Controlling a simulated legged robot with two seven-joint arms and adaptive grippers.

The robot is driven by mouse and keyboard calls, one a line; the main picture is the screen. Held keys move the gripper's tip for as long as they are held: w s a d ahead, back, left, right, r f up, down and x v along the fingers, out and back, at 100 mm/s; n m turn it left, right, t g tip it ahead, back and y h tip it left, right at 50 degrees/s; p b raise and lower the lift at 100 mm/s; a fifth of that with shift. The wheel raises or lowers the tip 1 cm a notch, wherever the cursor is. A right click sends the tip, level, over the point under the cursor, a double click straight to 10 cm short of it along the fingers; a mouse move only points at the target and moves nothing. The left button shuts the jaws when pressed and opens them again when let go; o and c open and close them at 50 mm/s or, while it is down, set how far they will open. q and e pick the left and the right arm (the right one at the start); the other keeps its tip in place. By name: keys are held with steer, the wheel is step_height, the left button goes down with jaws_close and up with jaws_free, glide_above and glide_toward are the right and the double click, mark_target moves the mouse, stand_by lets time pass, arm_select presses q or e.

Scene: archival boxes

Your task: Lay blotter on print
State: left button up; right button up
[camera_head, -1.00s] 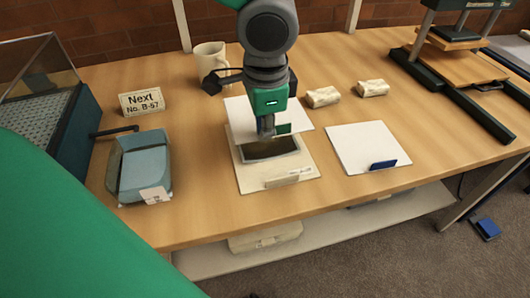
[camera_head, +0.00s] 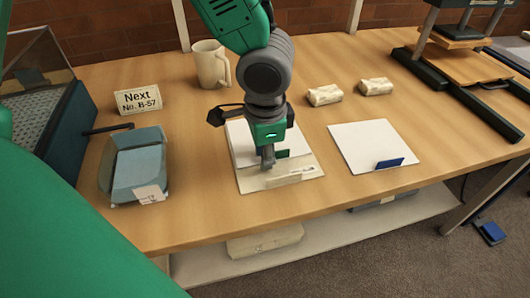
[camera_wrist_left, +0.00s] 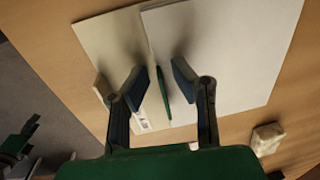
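The white blotter (camera_head: 243,140) with a green tab (camera_head: 283,154) lies over the cream board (camera_head: 309,184) that bears the print. The dark print is hidden under the sheet. My left gripper (camera_head: 268,165) is low over the front of the blotter. In the left wrist view its two fingers (camera_wrist_left: 160,85) stand apart on either side of the green tab (camera_wrist_left: 162,95), with gaps showing. The blotter fills the right of that view (camera_wrist_left: 225,50), and the board shows at its left (camera_wrist_left: 108,40).
Another white sheet (camera_head: 365,145) with a blue tab (camera_head: 389,163) lies to the right. A blue-grey tray (camera_head: 120,178), a sign (camera_head: 138,99) and a mug (camera_head: 208,65) stand at left. Two wrapped blocks (camera_head: 324,95) (camera_head: 375,86) lie behind; a press (camera_head: 460,65) stands at far right.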

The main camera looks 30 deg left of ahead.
arm_select(q)
step_height(320, 180, up, 12)
steer(key=p, duration=0.4)
steer(key=shift+s+d, duration=0.4)
steer(key=shift+d, duration=0.05)
stand_by(0.4)
